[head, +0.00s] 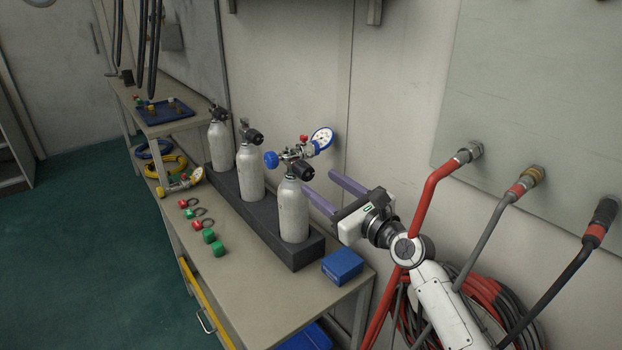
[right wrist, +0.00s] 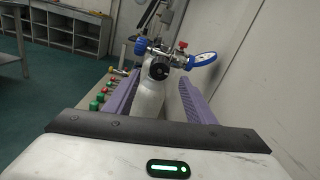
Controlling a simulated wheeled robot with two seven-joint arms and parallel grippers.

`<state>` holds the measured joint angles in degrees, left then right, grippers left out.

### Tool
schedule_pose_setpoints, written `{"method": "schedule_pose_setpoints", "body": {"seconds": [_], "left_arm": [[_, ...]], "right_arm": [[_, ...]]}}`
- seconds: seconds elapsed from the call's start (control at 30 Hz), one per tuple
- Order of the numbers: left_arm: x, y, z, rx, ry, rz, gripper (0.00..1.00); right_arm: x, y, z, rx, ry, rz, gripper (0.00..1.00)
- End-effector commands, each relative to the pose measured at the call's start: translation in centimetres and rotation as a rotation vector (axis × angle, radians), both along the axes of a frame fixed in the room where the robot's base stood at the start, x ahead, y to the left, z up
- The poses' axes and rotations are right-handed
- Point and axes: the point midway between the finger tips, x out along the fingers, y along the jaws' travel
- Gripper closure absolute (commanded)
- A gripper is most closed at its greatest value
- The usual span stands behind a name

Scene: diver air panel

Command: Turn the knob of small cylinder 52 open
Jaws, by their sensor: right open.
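Three white small cylinders stand upright in a dark rack (head: 262,226) on the bench. The nearest cylinder (head: 292,212) carries a valve with a black knob (head: 303,171), a blue handwheel and a round gauge (head: 321,138). Numbers on the cylinders are not readable, so I cannot tell which is 52. My right gripper (head: 320,187) is open and empty, its purple fingers pointing at the nearest cylinder's top from the right. In the right wrist view the black knob (right wrist: 159,70) faces me, between the finger lines and beyond the tips. My left gripper is not in view.
A blue box (head: 342,266) sits at the bench's near end. Red and green fittings (head: 213,243) and a yellow-banded gauge piece (head: 182,185) lie left of the rack. The wall is close behind the cylinders. A red hose (head: 429,202) hangs beside my right arm.

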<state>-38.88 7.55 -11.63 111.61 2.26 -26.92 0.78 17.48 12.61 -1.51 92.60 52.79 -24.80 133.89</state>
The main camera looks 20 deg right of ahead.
Motion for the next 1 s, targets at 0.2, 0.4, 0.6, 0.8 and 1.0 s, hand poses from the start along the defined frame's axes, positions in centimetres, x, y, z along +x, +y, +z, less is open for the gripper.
{"method": "schedule_pose_setpoints", "body": {"seconds": [0.2,0.4,0.6,0.8,1.0], "left_arm": [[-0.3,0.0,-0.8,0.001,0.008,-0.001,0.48],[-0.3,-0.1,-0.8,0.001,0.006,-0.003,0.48],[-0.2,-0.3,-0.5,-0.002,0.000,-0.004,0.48],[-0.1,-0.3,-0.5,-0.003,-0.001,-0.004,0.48],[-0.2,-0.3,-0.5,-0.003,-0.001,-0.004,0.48]], "right_arm": [[3.6,1.2,-0.1,-0.003,-0.001,0.000,0.50],[5.0,1.6,-0.1,-0.002,-0.001,0.000,0.50],[5.2,1.7,-0.1,-0.003,0.000,0.000,0.50],[5.2,1.7,-0.1,-0.003,0.000,0.000,0.67],[5.2,1.7,-0.1,-0.003,0.000,0.000,0.91]]}}
